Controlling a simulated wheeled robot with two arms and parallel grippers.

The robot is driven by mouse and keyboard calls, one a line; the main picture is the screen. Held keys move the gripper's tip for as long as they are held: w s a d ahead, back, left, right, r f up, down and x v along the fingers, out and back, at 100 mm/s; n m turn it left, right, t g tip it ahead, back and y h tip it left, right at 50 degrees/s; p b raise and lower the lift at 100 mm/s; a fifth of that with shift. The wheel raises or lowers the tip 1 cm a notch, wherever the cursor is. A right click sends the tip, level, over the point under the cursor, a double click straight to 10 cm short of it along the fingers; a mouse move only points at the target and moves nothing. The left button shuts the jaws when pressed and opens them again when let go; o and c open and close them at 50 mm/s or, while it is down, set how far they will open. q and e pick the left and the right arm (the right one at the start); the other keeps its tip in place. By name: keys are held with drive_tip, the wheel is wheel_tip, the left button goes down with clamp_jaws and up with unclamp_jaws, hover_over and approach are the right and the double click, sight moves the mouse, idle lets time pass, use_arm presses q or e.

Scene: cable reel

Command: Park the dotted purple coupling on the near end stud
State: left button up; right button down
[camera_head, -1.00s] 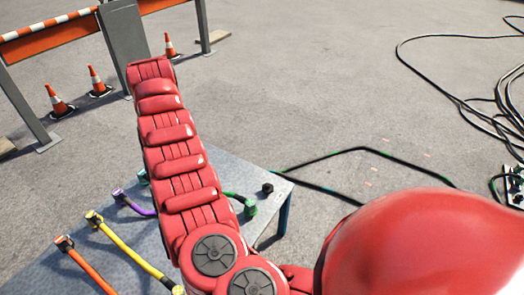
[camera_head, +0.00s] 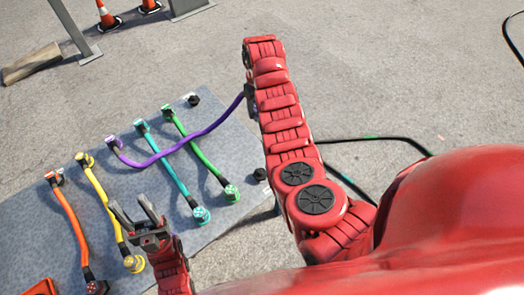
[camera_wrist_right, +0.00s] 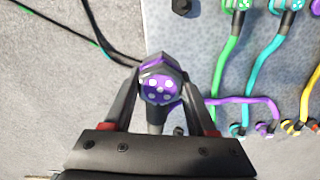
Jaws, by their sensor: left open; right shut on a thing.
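The purple coupling (camera_wrist_right: 158,88), with white dots on its face, is gripped between the fingers of my right gripper (camera_wrist_right: 160,78) in the right wrist view. It is off the table's side, over the floor. Its purple cable (camera_head: 190,143) crosses over the cyan and green cables to my right arm, which hides the right gripper in the head view. The near end stud (camera_head: 260,174) is a dark, bare stud at the table's right corner; it also shows in the right wrist view (camera_wrist_right: 181,6). My left gripper (camera_head: 133,208) is open and empty above the yellow cable.
Orange (camera_head: 72,225), yellow (camera_head: 102,200), cyan (camera_head: 173,172) and green (camera_head: 199,152) cables lie across the grey table (camera_head: 40,220). A bare far stud (camera_head: 193,100) is at the back corner. Black cable (camera_head: 385,139) lies on the floor. Cones and a barrier stand behind.

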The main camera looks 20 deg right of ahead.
drive_tip(key=n+p, duration=0.1)
drive_tip(key=n, duration=0.1)
hover_over(260, 171)
wheel_tip(260, 171, down, 13)
wheel_tip(260, 171, down, 8)
drive_tip(key=b, duration=0.4)
drive_tip(key=shift+w+f+b, duration=0.1)
drive_tip(key=shift+f+b, duration=0.15)
drive_tip(key=shift+b, duration=0.15)
drive_tip(key=shift+f, duration=0.35)
drive_tip(key=shift+f+b, duration=0.35)
drive_tip(key=shift+f, duration=0.1)
drive_tip(key=shift+c, duration=0.6)
unclamp_jaws()
